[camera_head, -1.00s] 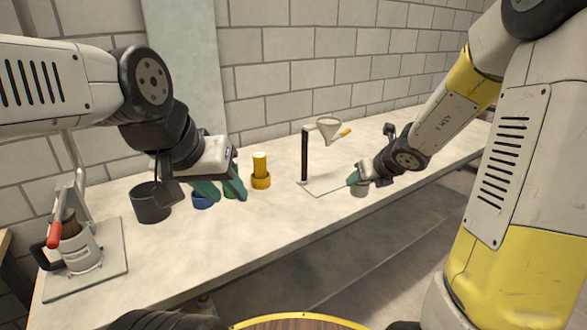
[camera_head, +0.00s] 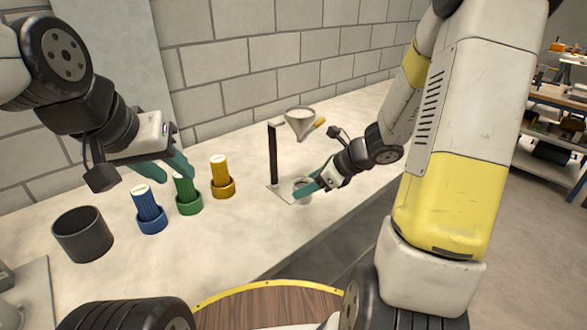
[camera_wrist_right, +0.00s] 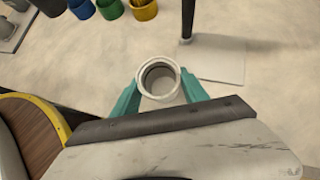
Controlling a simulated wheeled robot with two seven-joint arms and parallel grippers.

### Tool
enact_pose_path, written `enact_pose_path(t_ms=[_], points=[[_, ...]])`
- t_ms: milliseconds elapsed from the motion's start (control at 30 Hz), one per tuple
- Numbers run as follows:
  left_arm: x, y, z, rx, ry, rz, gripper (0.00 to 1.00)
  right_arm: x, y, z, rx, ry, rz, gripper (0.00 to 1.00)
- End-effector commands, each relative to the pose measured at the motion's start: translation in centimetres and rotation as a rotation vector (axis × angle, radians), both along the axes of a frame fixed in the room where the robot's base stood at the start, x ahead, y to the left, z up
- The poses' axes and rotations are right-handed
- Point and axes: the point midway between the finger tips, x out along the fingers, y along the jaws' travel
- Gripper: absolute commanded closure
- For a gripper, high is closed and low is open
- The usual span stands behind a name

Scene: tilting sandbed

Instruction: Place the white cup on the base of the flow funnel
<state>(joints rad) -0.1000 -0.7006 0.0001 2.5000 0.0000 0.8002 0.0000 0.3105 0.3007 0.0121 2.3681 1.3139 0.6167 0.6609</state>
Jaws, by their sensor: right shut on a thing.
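The white cup (camera_head: 302,184) is held in my right gripper (camera_head: 307,189), partly hidden by the teal fingers in the head view. In the right wrist view the cup (camera_wrist_right: 159,79) is upright, its open mouth between the two fingers (camera_wrist_right: 160,98). The flow funnel (camera_head: 300,122) hangs on a dark post over a thin flat base (camera_head: 279,192). In the right wrist view the base (camera_wrist_right: 219,60) lies beyond and right of the cup. In the head view the cup overlaps the base; its height above it is unclear. My left gripper (camera_head: 172,167) is open and empty.
A dark pot (camera_head: 82,235) is further left. The table (camera_head: 220,240) is clear in front of them. A brick wall stands behind.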

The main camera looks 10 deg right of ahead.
Motion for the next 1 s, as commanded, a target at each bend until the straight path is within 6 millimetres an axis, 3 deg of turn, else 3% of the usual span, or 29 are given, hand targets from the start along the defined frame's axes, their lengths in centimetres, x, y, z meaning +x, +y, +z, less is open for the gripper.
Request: enact_pose_path(t_ms=[500, 833, 1000], points=[[0.0, 0.0, 0.0, 0.0, 0.0, 0.0, 0.64, 12.6, -1.0, -1.3, -0.002, -0.001, 0.002, 0.94], [0.0, 0.0, 0.0, 0.0, 0.0, 0.0, 0.64, 15.4, -1.2, -1.6, 0.0, -0.001, 0.001, 0.94], [0.0, 0.0, 0.0, 0.0, 0.0, 0.0, 0.64, 15.2, -1.3, -4.5, 0.0, 0.003, -0.001, 0.94]])
